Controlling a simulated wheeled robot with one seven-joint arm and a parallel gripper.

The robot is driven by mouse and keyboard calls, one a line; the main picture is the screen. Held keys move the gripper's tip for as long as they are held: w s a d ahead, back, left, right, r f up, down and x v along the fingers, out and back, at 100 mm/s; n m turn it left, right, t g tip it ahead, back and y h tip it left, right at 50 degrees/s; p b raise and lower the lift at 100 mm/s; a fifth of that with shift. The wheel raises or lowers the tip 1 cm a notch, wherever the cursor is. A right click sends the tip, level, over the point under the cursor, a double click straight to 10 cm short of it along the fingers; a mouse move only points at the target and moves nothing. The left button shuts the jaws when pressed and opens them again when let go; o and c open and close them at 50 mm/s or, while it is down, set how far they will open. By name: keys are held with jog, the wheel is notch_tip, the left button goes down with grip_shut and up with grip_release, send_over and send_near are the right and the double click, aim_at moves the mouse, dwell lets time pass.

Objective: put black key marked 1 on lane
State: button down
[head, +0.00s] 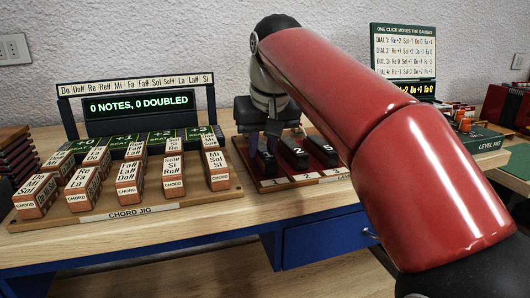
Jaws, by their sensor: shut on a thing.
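A dark red tray (262,184) with numbered lanes along its front stands on the bench right of the chord jig. My gripper (264,146) points down over the tray's left side, shut on a black key (267,163). The key is mostly hidden by the fingers; its mark cannot be read, and I cannot tell whether it touches the tray. Beside it on the tray lie a middle black key (294,155) and a right black key (323,151), which seems to be marked 5.
The chord jig (165,206) with several wooden blocks stands close on the left, before a display panel (138,104). A dial board (403,50) and a green level pad (490,140) stand at right. Bare bench shows in front.

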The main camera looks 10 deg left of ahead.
jog(key=c, duration=1.2)
grip_release()
jog(key=shift+c, duration=0.2)
jog(key=shift+r, duration=0.35)
jog(key=p+v, duration=0.4)
jog(key=v, duration=0.7)
jog(key=shift+s+r, duration=0.2)
jog(key=shift+r, duration=0.05)
jog(key=shift+d, duration=0.15)
